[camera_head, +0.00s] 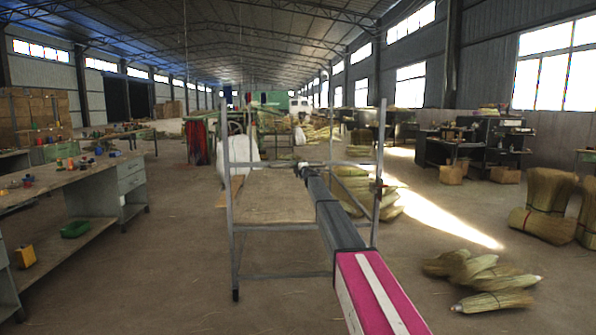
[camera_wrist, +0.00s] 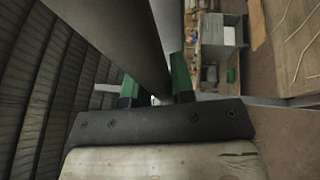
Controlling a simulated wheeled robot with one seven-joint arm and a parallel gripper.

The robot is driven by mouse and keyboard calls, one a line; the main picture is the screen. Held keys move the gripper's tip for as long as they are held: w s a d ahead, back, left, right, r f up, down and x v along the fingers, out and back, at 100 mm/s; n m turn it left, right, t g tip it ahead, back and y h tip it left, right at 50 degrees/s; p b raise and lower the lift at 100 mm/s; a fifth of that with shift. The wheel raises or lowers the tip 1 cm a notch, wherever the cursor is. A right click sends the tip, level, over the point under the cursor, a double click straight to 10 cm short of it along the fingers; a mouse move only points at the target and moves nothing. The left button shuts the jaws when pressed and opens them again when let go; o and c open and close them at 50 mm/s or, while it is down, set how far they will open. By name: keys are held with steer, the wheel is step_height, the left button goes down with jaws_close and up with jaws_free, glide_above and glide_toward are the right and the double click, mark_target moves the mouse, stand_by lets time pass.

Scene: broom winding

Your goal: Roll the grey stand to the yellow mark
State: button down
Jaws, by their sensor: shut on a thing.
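The grey stand (camera_head: 270,205) is a tall metal frame with upright posts, a wooden deck and small feet or wheels on the floor. It stands in the middle of the head view, in front of me. My arm reaches forward to it, and my gripper (camera_head: 304,171) is at its near upper rail. In the wrist view, the green fingertips of my gripper (camera_wrist: 155,88) are closed around a grey bar (camera_wrist: 115,30) of the stand. The arm hides part of the stand's right side. I see no yellow mark in either view.
A workbench (camera_head: 80,181) with tools stands on the left. Straw bundles (camera_head: 482,278) lie on the floor at the right, and more (camera_head: 355,190) lie just behind the stand's right side. Upright bundles (camera_head: 550,190) stand at the far right.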

steer(key=shift+w+d+f, duration=0.1)
steer(key=shift+w+f, duration=0.1)
steer(key=shift+w, duration=0.9)
steer(key=c, duration=1)
jaws_free()
steer(key=shift+o, duration=0.2)
steer(key=shift+s, duration=0.1)
steer(key=v, duration=1)
steer(key=shift+s, duration=0.25)
steer(key=shift+d+f, duration=0.1)
steer(key=shift+d, duration=0.05)
